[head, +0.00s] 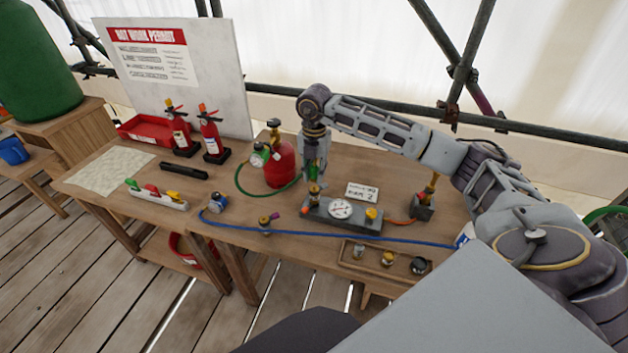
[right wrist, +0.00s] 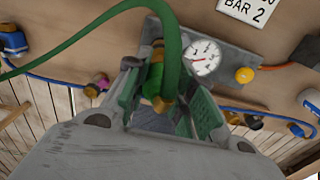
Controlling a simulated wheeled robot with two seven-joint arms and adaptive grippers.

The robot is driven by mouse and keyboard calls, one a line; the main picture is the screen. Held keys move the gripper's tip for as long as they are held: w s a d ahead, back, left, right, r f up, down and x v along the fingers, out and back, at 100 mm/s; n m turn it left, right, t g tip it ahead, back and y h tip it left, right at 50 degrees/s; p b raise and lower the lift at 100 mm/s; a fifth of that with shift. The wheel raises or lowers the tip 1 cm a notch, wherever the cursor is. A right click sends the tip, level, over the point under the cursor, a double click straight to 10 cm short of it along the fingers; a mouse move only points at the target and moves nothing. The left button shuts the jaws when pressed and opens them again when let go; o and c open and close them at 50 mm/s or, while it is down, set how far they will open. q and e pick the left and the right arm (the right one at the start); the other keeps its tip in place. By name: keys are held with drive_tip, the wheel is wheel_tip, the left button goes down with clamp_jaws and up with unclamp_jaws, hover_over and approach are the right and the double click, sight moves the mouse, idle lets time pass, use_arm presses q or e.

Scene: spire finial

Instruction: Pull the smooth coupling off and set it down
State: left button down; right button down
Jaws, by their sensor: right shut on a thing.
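My right gripper (head: 314,184) reaches down over the left end of a grey gauge block (head: 345,222) on the bench. In the right wrist view its fingers (right wrist: 162,108) are shut around a green and brass coupling (right wrist: 158,82) on the end of a green hose (right wrist: 100,38). The coupling looks upright, at the block's left end beside the white dial gauge (right wrist: 203,57). The fingers hide part of it, and I cannot tell whether it is still seated on the block. My left gripper is not in view.
A red gas cylinder (head: 281,162) stands just left of the gripper. A yellow knob (head: 371,213) sits on the block's right end. A blue hose (head: 330,237) crosses the bench in front. A tray (head: 345,262) of fittings lies at the front edge. A sign (head: 362,192) stands behind.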

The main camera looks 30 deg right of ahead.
drive_tip(key=shift+r+p, duration=0.5)
drive_tip(key=shift+r, duration=0.45)
drive_tip(key=shift+f, duration=0.1)
idle(0.4)
